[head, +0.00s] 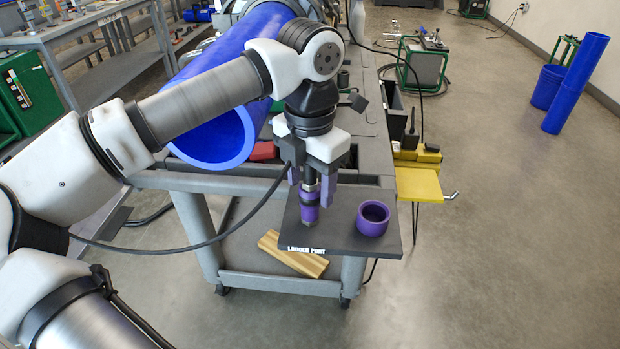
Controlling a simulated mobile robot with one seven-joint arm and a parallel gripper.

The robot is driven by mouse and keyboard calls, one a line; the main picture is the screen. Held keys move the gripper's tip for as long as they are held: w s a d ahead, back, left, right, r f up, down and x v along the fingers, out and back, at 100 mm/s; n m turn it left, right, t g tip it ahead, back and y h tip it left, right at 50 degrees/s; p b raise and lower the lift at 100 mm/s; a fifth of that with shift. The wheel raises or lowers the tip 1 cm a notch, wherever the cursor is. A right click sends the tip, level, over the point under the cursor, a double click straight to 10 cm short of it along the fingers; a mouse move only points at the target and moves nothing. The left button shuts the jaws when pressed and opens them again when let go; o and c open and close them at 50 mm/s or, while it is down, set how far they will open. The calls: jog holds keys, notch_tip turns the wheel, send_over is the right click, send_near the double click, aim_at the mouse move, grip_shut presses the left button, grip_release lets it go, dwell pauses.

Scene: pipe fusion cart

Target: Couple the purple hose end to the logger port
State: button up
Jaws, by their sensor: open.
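A dark plate (345,238) lettered "LOGGER PORT" sits at the near end of the cart. An upright fitting with purple bands (310,213) and a dark upper part is over the plate, behind the lettering. I cannot tell whether it is the hose end alone or the hose end on the port. My gripper (310,190) points down from above, open, with a finger on each side of the fitting's upper part. A purple open-topped cup (373,219) stands on the plate to the right. A thin black line (190,249) runs from the lower left up to my gripper.
A large blue pipe (222,110) lies along the cart behind my arm. A red object (263,151) sits behind the plate at left. A yellow shelf (418,180) juts out at right. A wooden block (292,256) lies on the lower shelf.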

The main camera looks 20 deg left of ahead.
notch_tip(320, 180, up, 14)
jog(key=p, duration=0.9)
jog(key=shift+f, duration=0.1)
